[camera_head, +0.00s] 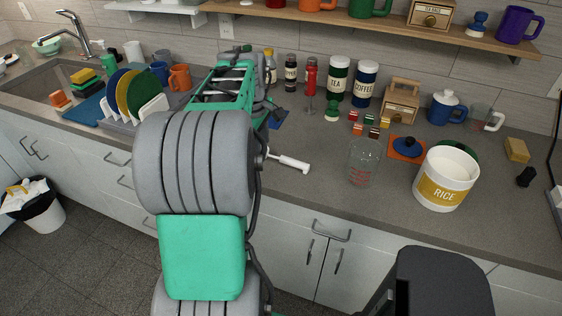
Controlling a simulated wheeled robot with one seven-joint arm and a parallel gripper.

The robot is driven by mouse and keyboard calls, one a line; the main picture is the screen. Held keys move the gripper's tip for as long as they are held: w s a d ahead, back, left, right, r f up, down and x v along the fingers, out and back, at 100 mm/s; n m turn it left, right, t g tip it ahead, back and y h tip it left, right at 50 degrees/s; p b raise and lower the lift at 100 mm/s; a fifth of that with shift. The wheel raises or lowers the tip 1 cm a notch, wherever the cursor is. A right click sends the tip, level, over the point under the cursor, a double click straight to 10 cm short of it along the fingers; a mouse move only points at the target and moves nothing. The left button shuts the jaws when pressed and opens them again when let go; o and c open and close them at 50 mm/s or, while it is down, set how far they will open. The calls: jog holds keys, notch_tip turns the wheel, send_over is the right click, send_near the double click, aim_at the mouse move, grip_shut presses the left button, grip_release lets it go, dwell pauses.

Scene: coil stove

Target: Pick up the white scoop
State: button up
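A white scoop (291,163) lies on the grey counter near its front edge, just right of my arm. Its white handle end shows, pointing right; its left end is hidden behind my arm. My arm (192,162) rises from the bottom of the view and reaches over the counter to the upper left of the scoop. I cannot make out my gripper's fingers among the green and dark parts at the arm's far end. I see nothing held.
A clear measuring cup (363,162) and a white RICE canister (446,178) stand right of the scoop. Jars, including TEA (338,78) and COFFEE (365,83), line the back. A dish rack (137,113) stands left of my arm. The counter between scoop and measuring cup is clear.

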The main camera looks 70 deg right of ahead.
send_over(289, 159)
jog(key=a, duration=0.1)
jog(key=f, duration=0.1)
jog(key=x, duration=0.2)
jog(key=p+x, duration=0.1)
jog(key=x, duration=0.4)
jog(key=shift+a+f, duration=0.25)
jog(key=shift+f, duration=0.2)
grip_shut()
dwell(0.4)
